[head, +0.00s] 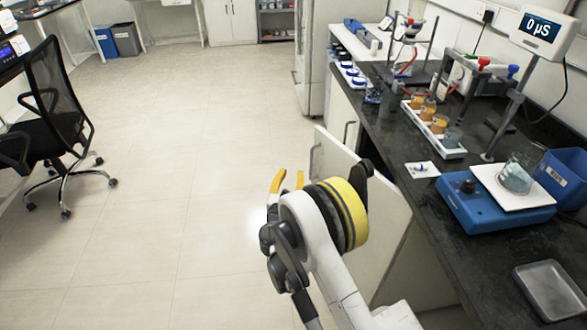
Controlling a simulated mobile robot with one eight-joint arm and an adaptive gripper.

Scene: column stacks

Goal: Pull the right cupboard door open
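The right cupboard door (377,200) is a pale panel under the dark bench in the head view. It stands swung out at an angle from the bench front, with its free edge to the left. Its grey bar handle (313,158) is near that free edge. My gripper (288,180) has yellow fingertips, spread apart with nothing seen between them. It is left of the door and appears apart from the handle. My wrist and arm hide the lower part of the door. Another cupboard door with a handle (348,131) is behind the open one.
The black benchtop (415,205) on the right carries a blue stirrer (490,205) with a beaker, a rack of jars (434,128) and a metal tray (550,290). An office chair (55,130) stands at left. The tiled floor between is clear.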

